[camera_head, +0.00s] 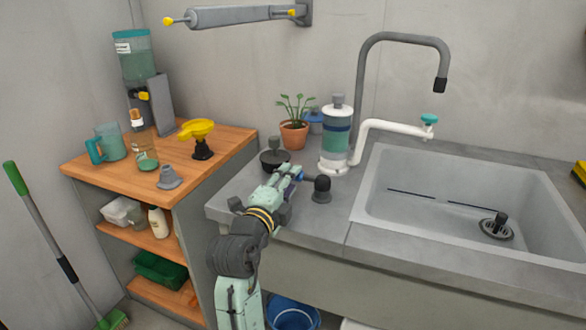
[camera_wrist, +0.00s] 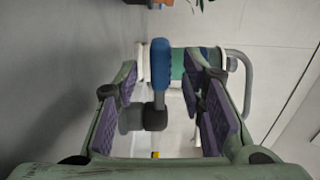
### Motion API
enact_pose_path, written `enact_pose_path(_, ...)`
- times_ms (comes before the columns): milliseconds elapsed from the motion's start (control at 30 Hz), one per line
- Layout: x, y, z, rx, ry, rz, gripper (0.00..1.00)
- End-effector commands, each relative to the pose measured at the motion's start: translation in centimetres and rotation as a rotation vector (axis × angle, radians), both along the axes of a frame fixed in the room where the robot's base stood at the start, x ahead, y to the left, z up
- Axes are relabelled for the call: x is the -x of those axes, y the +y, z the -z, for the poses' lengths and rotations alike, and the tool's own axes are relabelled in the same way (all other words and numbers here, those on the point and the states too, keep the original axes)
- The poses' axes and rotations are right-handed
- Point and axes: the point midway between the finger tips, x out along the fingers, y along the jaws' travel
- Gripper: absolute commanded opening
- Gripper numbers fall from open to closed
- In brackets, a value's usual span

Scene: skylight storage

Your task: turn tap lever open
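The tap lever has a blue end (camera_wrist: 161,66) and a thin grey stem running to a dark knob (camera_wrist: 154,117) in the wrist view. In the head view the dark knob (camera_head: 322,184) stands on a grey base on the counter, and its stem reaches left toward my gripper (camera_head: 297,174). In the wrist view my gripper (camera_wrist: 165,85) is open, with purple pads on both sides of the lever. There is a gap on each side of the blue end. In the head view the fingers partly hide that end, so I cannot tell how deep it sits between them.
The grey counter (camera_head: 285,225) holds a white and teal dispenser (camera_head: 336,140), a potted plant (camera_head: 294,134) and a dark lidded pot (camera_head: 274,160) close behind my gripper. A white spout (camera_head: 390,129) and the sink (camera_head: 450,229) lie to the right. A wooden shelf unit (camera_head: 105,178) stands left.

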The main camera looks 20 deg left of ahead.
Motion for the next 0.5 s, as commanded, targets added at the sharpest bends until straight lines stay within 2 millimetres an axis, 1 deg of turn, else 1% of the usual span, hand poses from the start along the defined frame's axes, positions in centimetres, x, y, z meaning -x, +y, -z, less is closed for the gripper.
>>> enact_pose_path(33, -0.9, -0.1, -0.3, 0.001, 0.001, 0.002, 0.37)
enact_pose_path(100, -1.8, -0.1, -0.2, 0.001, 0.001, 0.0, 0.37)
enact_pose_path(200, -2.8, -0.1, -0.1, 0.0, 0.001, 0.001, 0.37)
enact_pose_path(333, -3.4, -0.1, -0.1, -0.001, -0.001, 0.0, 0.37)
enact_pose_path(500, -3.5, -0.1, 0.0, -0.001, -0.001, -0.001, 0.37)
